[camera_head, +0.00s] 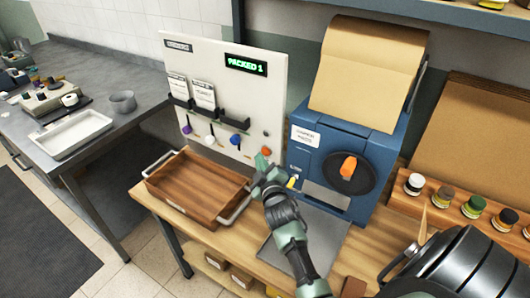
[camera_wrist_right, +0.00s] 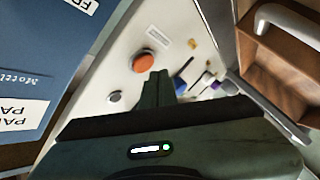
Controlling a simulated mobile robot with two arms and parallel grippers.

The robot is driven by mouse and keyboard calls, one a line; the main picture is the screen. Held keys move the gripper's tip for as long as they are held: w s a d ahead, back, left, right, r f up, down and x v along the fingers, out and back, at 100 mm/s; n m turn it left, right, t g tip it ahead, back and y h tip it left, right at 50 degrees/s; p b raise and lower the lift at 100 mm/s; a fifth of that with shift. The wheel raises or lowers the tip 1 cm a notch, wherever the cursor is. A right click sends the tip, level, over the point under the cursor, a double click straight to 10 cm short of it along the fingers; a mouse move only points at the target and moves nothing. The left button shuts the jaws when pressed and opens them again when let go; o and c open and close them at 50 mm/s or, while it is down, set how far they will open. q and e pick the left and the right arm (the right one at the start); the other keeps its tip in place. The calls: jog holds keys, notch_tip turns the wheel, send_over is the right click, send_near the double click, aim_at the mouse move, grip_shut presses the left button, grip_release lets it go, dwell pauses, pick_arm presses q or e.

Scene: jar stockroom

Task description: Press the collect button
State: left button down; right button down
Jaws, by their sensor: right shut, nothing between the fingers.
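A round orange button (camera_wrist_right: 144,62) stands out on the white panel in the right wrist view; I take it for the collect button, though its label is not readable. In the head view the white panel (camera_head: 215,60) stands upright behind the wooden tray, and the orange button (camera_head: 266,150) shows small near its lower right edge. My right gripper (camera_head: 263,161) is shut and empty, just in front of this lower right part of the panel. Its closed fingertips (camera_wrist_right: 157,78) appear just below and right of the button in the wrist view. Contact cannot be told. My left gripper is not in view.
A wooden tray (camera_head: 160,195) with metal handles stands left of my right gripper. A blue machine (camera_head: 305,155) with an orange knob (camera_head: 348,168) stands close on the right. The panel's green display (camera_head: 246,65) reads "PACKED 1". Small jars (camera_head: 474,206) stand at the far right.

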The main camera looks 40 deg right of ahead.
jog(key=shift+w+d, duration=0.1)
jog(key=shift+d, duration=0.05)
dwell(0.6)
jog(key=shift+w+d, duration=0.1)
jog(key=shift+d, duration=0.15)
jog(key=shift+w+d, duration=0.15)
jog(key=shift+d, duration=0.25)
dwell(0.7)
dwell(0.3)
jog(key=shift+s+a, duration=0.35)
jog(key=shift+a, duration=0.4)
